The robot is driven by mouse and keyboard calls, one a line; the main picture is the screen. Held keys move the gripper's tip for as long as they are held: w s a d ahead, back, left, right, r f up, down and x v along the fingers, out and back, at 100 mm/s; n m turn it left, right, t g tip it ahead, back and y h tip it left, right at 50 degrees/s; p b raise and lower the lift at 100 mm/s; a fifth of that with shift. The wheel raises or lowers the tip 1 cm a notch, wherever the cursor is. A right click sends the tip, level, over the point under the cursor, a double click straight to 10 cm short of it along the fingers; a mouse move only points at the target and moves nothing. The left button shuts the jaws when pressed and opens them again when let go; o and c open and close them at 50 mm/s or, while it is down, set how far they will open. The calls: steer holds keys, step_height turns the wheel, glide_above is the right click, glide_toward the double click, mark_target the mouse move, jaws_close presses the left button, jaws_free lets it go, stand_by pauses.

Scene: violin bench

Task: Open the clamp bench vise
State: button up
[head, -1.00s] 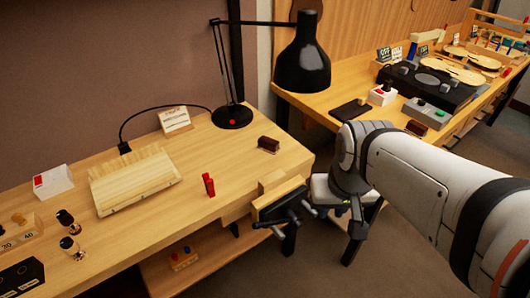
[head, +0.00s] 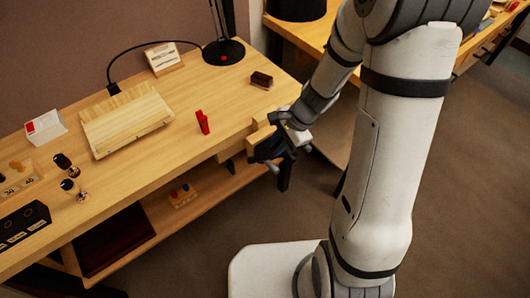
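The clamp bench vise (head: 260,136) is fixed at the bench's front right corner. It has wooden jaw faces and a dark metal front part. A handle bar (head: 274,168) with grey ends shows below and to the right of it. My gripper (head: 284,140) is at the front of the vise, by the handle. My wrist comes down to it from the upper right. The fingers are small and dark against the dark vise, so I cannot tell whether they touch the handle or are open or shut. The wrist and gripper hide part of the vise front.
The wooden bench (head: 150,170) carries a red clip (head: 203,122), a dark brown block (head: 262,80), a slanted wooden board (head: 125,121) and a lamp (head: 224,51). A lower shelf (head: 205,190) is under it. Open floor lies in front. A second bench (head: 325,38) stands behind.

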mark_target(267, 157)
steer(key=b+x, duration=0.1)
steer(key=x, duration=0.6)
steer(key=shift+f+b, duration=0.15)
steer(key=shift+b, duration=0.15)
jaws_close()
